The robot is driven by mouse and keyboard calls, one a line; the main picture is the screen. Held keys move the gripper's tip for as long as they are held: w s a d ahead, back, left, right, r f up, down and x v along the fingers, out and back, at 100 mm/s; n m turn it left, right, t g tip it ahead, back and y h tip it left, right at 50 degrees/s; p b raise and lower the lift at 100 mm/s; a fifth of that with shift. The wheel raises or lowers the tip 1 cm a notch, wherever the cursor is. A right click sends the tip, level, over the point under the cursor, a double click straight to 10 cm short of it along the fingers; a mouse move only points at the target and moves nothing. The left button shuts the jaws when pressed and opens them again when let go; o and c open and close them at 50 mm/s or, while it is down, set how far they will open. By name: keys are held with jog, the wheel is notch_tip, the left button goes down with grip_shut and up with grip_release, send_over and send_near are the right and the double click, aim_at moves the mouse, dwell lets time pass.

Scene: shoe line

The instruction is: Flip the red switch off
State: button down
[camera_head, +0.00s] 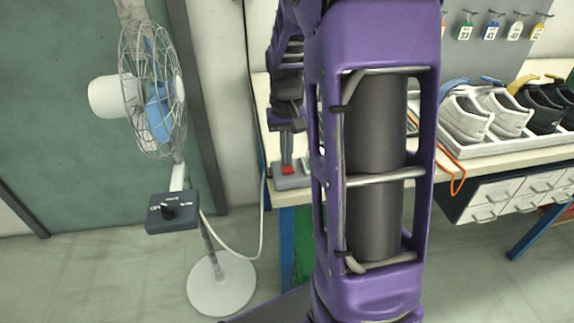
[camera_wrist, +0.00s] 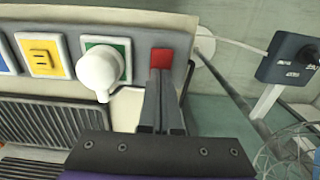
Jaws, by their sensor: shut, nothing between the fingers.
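The red switch (camera_wrist: 162,57) is a small red square at the right end of a grey panel (camera_wrist: 143,60) in the wrist view. It also shows as a red spot in the head view (camera_head: 287,169), on the workbench's left end. My gripper (camera_wrist: 161,75) is shut and empty, with its fingertips right at the near edge of the red switch. In the head view my gripper (camera_head: 287,160) points down over the panel. The fingers cover part of the switch, and I cannot tell whether they touch it or which way it is set.
On the panel left of the switch are a white knob on a green plate (camera_wrist: 99,70), a yellow button (camera_wrist: 42,55) and a blue one. A fan (camera_head: 155,90) with a control box (camera_head: 172,213) stands left of the bench. Shoes (camera_head: 485,115) sit in a tray at right.

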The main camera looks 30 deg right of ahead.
notch_tip(320, 180, up, 7)
jog(key=p, duration=0.5)
jog(key=shift+f, duration=0.2)
jog(key=shift+w, duration=0.1)
